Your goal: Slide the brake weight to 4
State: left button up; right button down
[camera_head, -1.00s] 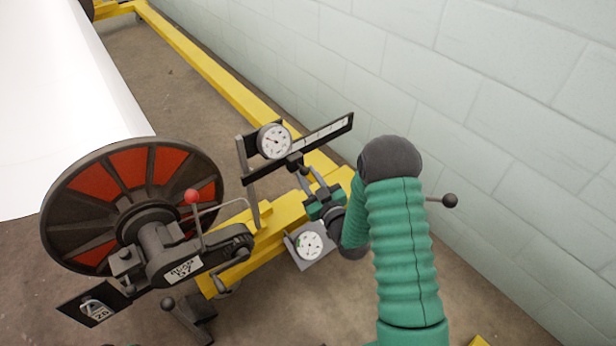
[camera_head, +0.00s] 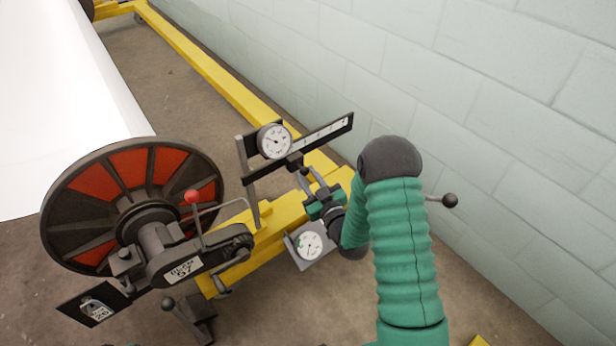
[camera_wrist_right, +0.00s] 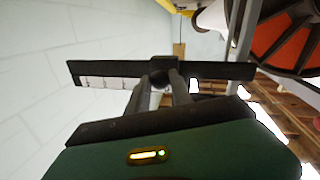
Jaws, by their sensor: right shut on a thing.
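The brake lever (camera_head: 323,136) is a dark bar with a white numbered scale strip, beside the red and black beam wheel. My right gripper (camera_head: 304,175) reaches up to it from below. In the right wrist view, its two fingers (camera_wrist_right: 166,88) are shut on the dark brake weight (camera_wrist_right: 161,70), which sits around the lever (camera_wrist_right: 215,71) near its middle. The scale strip (camera_wrist_right: 108,82) shows to the left of the weight there; its numbers are too small to read. My left gripper is not in view.
A round dial gauge (camera_head: 274,141) stands at the lever, and a second dial (camera_head: 309,245) sits below my gripper. The beam wheel (camera_head: 130,205) with a red-knobbed handle (camera_head: 192,197) is to the left. A pale block wall (camera_head: 480,90) rises at the right.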

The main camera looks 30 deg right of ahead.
jog(key=w+d+b, duration=0.1)
jog(key=d, duration=1.9)
jog(key=shift+w+d, duration=0.2)
jog(key=shift+d, duration=0.05)
jog(key=shift+r, duration=0.1)
jog(key=c, duration=1.6)
grip_release()
jog(key=o, duration=0.5)
jog(key=shift+d, duration=0.15)
jog(key=shift+c, duration=0.2)
